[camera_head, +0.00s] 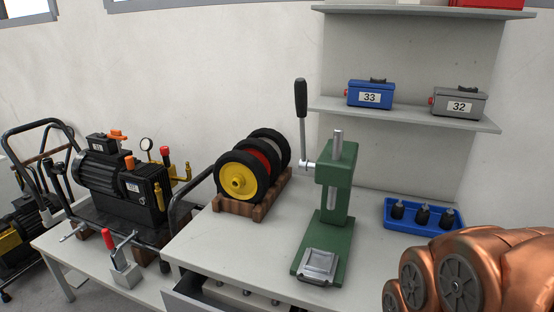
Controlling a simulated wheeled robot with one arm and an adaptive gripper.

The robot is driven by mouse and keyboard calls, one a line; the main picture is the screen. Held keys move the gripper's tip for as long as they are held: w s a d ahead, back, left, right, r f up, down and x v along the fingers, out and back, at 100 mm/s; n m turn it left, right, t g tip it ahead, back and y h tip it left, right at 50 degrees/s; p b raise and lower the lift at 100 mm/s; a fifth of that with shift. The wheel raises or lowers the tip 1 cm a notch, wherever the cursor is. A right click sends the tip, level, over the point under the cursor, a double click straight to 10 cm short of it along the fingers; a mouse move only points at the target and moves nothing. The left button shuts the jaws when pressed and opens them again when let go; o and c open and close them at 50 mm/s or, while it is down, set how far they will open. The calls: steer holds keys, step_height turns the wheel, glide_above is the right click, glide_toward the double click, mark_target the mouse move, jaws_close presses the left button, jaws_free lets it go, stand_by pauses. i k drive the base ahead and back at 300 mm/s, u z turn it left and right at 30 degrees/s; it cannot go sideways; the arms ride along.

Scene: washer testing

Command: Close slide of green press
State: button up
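The green press (334,195) stands upright on the light grey workbench, right of the picture's middle. Its lever with a black handle (301,98) points up on the left side of the head. A silver square slide plate (317,265) lies at the front of the green base, forward of the head and column rather than beneath the head. Its front edge is near the base's front edge. My copper-coloured arm (480,272) fills the lower right corner, apart from the press. My gripper is not in view.
A wooden rack of wheels (240,180) stands left of the press. A blue tray with dark parts (420,215) is at right. Boxes 33 (370,95) and 32 (459,103) sit on a shelf. A drawer (190,295) is partly open below. Bench before the press looks clear.

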mark_target(317, 268)
steer(key=z, duration=1.05)
steer(key=k, duration=0.95)
steer(key=u, duration=1.65)
